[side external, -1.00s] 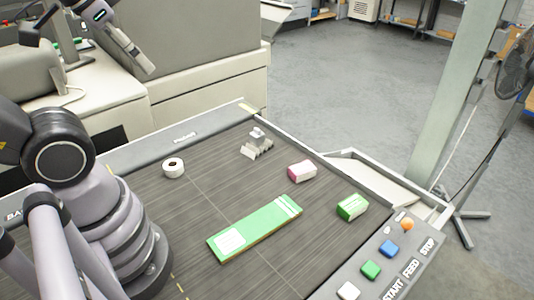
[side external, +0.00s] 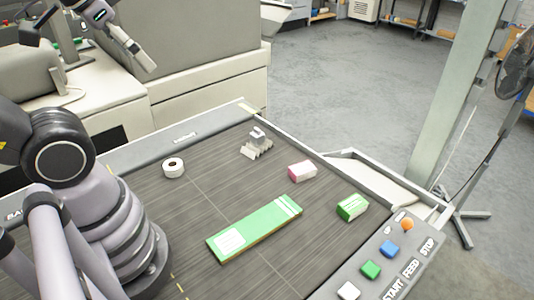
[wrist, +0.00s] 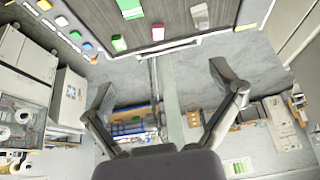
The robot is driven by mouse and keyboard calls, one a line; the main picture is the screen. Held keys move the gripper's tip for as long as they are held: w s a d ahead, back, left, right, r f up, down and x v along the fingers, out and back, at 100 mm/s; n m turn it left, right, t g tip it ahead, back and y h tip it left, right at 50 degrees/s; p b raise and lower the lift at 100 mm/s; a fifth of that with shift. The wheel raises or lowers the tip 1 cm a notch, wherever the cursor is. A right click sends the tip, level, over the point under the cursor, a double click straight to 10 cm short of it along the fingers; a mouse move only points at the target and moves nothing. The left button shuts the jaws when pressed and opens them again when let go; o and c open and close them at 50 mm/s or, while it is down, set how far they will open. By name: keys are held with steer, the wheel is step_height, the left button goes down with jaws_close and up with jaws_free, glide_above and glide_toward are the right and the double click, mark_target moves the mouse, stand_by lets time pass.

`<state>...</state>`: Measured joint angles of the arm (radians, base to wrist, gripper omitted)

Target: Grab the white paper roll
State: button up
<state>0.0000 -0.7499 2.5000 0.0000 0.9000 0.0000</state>
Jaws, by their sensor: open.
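The white paper roll (side external: 173,168) is a short white cylinder with a dark hole in its top face. It sits on the dark grey table (side external: 190,215) in the side external view, at the table's left rear part. I cannot make it out in the wrist view. My gripper (wrist: 162,88) shows in the wrist view with its two fingers wide apart and nothing between them. It points out past the table's edge toward the floor and shelves, well away from the roll.
A long green-and-white box (side external: 256,228) lies mid-table. A pink-and-white box (side external: 302,171), a small green box (side external: 352,207) and a grey toothed object (side external: 257,145) stand farther right. A button panel (side external: 385,265) lines the front right edge. The table around the roll is clear.

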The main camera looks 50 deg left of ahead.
steer(key=w+a+f+m+g+y, duration=0.4)
steer(key=f+y, duration=0.1)
steer(key=f, duration=0.4)
steer(key=w+a+f+m+g+y, duration=0.3)
steer(key=a+f+g+y, duration=0.15)
steer(key=f, duration=0.35)
steer(key=m+t+y, duration=0.4)
steer(key=m+t, duration=0.1)
steer(key=m, duration=0.7)
glide_toward(175, 168)
steer(key=shift+w+d+r+g, duration=0.15)
steer(key=shift+d+r+g, duration=0.2)
steer(key=shift+d, duration=0.4)
steer(key=shift+a+f, duration=0.2)
steer(key=x, duration=1.3)
steer(key=shift+a, duration=0.2)
steer(key=c, duration=1.3)
steer(key=shift+o, duration=0.2)
